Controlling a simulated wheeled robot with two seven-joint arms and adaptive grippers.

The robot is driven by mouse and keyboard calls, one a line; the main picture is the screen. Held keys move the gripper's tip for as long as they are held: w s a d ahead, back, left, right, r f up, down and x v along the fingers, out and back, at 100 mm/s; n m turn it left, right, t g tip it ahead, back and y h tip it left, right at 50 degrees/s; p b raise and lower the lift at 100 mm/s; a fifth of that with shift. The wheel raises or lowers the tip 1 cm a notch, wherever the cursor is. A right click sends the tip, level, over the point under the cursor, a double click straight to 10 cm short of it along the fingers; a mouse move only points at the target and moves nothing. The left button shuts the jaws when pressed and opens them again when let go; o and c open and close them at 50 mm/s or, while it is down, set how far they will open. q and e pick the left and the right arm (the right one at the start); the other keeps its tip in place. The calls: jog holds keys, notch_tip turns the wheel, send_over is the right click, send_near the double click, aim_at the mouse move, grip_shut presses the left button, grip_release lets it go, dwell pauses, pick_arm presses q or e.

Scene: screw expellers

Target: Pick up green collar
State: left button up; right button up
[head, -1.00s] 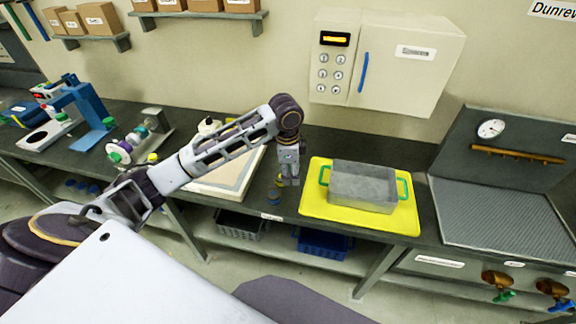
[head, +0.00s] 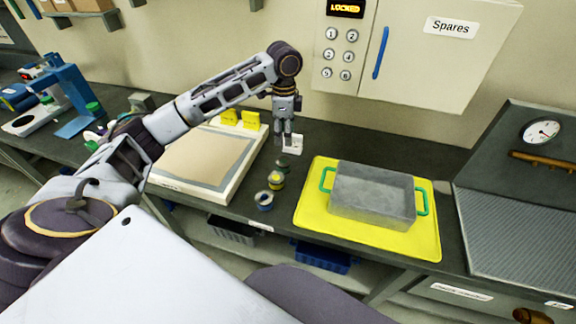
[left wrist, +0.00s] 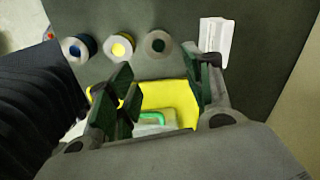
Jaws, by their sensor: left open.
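The green collar (head: 283,163) is a small dark green ring piece on the dark bench, rearmost of three collars in the head view. In the left wrist view the green collar (left wrist: 158,44) is the grey ring with a dark green centre, right of the others. My left gripper (head: 284,137) points down behind the collars, near a white card (head: 293,145). In the left wrist view my left gripper (left wrist: 163,76) has its dark fingers spread wide, with nothing held. The green collar shows apart from the fingers there. My right gripper is not in view.
A yellow collar (head: 276,180) and a blue collar (head: 264,199) stand in line with the green one. A yellow mat (head: 306,213) with a grey metal bin (head: 371,196) lies right. A framed pale board (head: 200,155) lies left. A wall cabinet (head: 420,45) hangs above.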

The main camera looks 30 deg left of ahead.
pick_arm(q)
send_over(284, 161)
notch_tip(284, 161, down, 7)
jog(key=shift+w+f, duration=0.1)
jog(key=shift+f, duration=0.4)
jog(key=shift+d+f, duration=0.1)
jog(key=shift+f, duration=0.75)
jog(key=f, duration=0.2)
jog(key=shift+s+f, duration=0.2)
jog(key=shift+f, duration=0.7)
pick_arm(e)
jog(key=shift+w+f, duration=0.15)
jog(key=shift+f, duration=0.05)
